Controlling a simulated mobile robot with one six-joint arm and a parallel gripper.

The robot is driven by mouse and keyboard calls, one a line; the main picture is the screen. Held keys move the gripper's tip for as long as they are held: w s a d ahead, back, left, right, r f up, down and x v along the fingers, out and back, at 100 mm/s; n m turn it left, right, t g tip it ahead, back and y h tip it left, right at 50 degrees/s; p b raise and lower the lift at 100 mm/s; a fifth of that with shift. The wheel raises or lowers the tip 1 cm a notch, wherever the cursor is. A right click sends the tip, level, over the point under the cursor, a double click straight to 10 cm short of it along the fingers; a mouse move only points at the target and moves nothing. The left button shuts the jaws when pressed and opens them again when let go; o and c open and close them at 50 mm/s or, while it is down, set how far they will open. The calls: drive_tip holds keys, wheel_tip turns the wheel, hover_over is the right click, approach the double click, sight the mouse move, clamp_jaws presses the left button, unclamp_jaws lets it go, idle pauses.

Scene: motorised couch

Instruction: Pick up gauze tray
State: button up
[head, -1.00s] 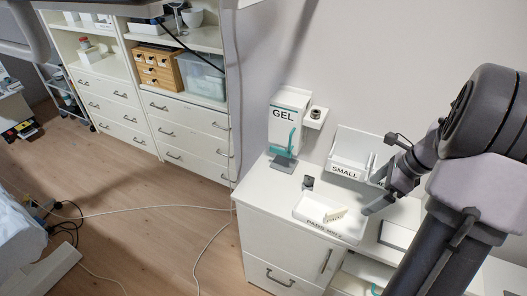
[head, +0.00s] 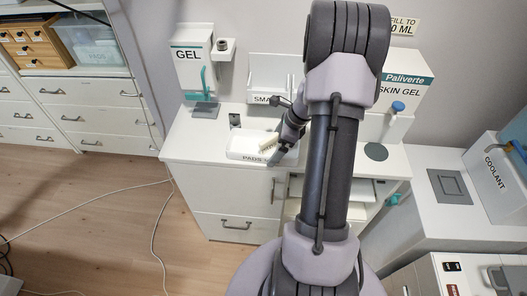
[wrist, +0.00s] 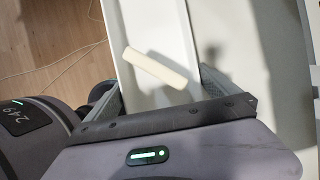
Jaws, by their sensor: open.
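The gauze tray is a shallow white tray (head: 240,147) with a "PADS" label on its front edge, on the white cabinet top. A cream pad (head: 267,145) lies in it. My gripper (head: 279,154) is at the tray's right end, partly hidden by my arm. In the wrist view, the tray (wrist: 124,38) runs up from between my open fingers (wrist: 165,88), one on each side of its near end. The cream pad (wrist: 156,68) lies slanted just ahead of the palm. I cannot tell if the fingers touch the tray walls.
A GEL box (head: 190,75) and a white "SMALL" bin (head: 262,88) stand behind the tray. A Paliverte skin gel box (head: 405,85) and a blue-topped bottle (head: 396,118) are to the right.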

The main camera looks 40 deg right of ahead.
drive_tip(key=shift+r, duration=0.15)
drive_tip(key=shift+c, duration=1.1)
drive_tip(key=c, duration=1)
